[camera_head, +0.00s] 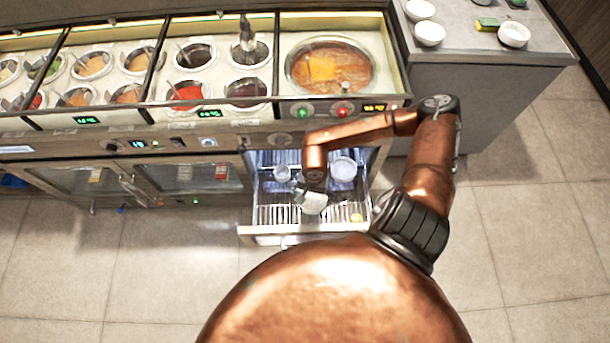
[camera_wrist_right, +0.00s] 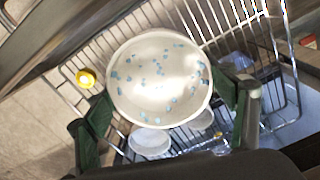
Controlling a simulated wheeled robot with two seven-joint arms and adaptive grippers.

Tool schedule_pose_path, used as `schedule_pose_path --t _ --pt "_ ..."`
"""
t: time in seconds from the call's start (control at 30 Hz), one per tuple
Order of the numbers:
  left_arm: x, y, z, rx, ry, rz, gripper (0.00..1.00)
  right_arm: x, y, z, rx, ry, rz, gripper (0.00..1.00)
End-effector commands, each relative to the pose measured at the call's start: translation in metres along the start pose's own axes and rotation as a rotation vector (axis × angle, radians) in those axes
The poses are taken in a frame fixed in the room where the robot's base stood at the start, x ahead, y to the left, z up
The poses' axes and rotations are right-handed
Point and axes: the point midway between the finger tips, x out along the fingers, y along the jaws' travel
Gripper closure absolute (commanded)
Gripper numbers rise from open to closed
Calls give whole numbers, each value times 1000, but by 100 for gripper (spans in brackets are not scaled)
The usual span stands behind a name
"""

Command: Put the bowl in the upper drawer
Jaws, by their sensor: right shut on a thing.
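My right gripper (camera_head: 312,200) is over the open drawer (camera_head: 262,232), which is pulled out below the sauce counter. In the right wrist view, the gripper (camera_wrist_right: 168,112) has its green-and-grey fingers on either side of a white bowl with blue specks (camera_wrist_right: 158,78) and is shut on it. I look into the open side of the bowl, which appears empty. The bowl is above the drawer's wire rack (camera_wrist_right: 75,72); whether it touches the rack is unclear. In the head view the gripper and bowl are small and hard to separate. My left gripper is not in view.
Inside the drawer are a white bowl (camera_head: 343,168) and a smaller light container (camera_head: 282,173). A small yellow thing (camera_wrist_right: 86,78) is by the rack. Sauce wells (camera_head: 190,92) line the counter above. More white bowls (camera_head: 430,34) stand on the right counter.

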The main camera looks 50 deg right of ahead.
Motion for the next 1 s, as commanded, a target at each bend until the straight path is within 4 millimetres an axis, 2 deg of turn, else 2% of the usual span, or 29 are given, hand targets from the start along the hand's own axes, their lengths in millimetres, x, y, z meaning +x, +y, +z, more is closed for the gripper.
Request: schedule_pose_path --t 0.07,0.17,0.53,0.73,1.0 --pt "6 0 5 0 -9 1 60 8 0 -2 19 1 1 52" --pt "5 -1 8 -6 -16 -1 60 14 -11 3 27 -1 -3 52" --pt "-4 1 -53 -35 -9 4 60 55 -89 35 25 -3 0 52" --pt "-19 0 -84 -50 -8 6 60 89 -113 45 24 -1 2 52" --pt "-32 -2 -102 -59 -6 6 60 105 -126 50 24 1 1 52"
